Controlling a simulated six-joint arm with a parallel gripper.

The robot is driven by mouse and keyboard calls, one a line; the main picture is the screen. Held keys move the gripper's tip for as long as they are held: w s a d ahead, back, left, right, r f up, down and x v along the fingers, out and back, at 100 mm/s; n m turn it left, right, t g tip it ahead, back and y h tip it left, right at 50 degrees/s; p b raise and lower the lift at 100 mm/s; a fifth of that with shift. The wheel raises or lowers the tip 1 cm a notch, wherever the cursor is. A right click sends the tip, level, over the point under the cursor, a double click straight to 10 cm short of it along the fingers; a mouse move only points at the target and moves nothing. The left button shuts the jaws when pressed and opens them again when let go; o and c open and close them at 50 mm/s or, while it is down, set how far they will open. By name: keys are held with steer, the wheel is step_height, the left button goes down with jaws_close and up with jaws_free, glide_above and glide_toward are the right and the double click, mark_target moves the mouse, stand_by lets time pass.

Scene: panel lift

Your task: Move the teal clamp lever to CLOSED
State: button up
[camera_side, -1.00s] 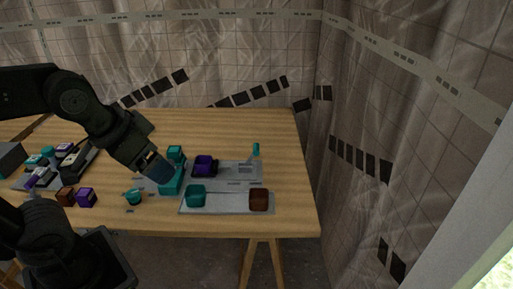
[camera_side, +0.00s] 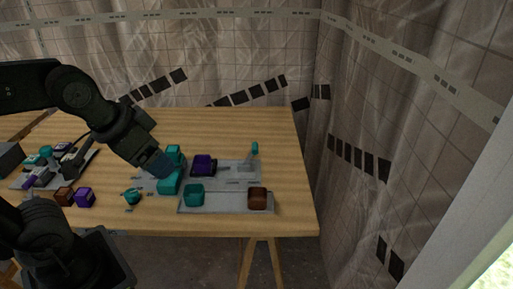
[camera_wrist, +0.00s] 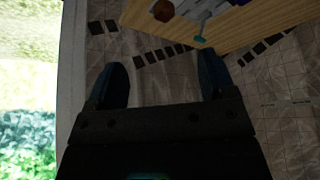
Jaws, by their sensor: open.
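An upright lever with a teal grip (camera_side: 255,148) stands at the right rear of the grey panel (camera_side: 227,204) on the table. In the wrist view a teal-tipped lever (camera_wrist: 201,39) shows near the table edge at the top. My gripper (camera_side: 163,168) is left of that lever, close to teal blocks (camera_side: 168,184); I cannot tell if it touches them. In the wrist view my gripper (camera_wrist: 160,80) has its two dark fingers wide apart with nothing between them. The lever's markings are too small to read.
A purple block (camera_side: 203,165), a teal cup-like block (camera_side: 194,195) and a brown block (camera_side: 257,199) sit on the panels. A small teal part (camera_side: 131,196) and a purple block (camera_side: 85,198) lie to the left. The rear right of the wooden table (camera_side: 270,125) is clear.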

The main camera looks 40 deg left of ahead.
steer(key=w+a+r+m+g, duration=0.1)
steer(key=w+r+m, duration=0.1)
steer(key=w, duration=0.6)
steer(key=m+g+h, duration=0.1)
steer(key=m+h, duration=0.2)
steer(key=m, duration=0.4)
glide_above(254, 145)
steer(key=s+a, duration=0.3)
step_height(254, 145, down, 14)
steer(key=x, duration=1.3)
steer(key=shift+s+d, duration=0.2)
steer(key=shift+d, duration=0.05)
steer(key=c, duration=1.3)
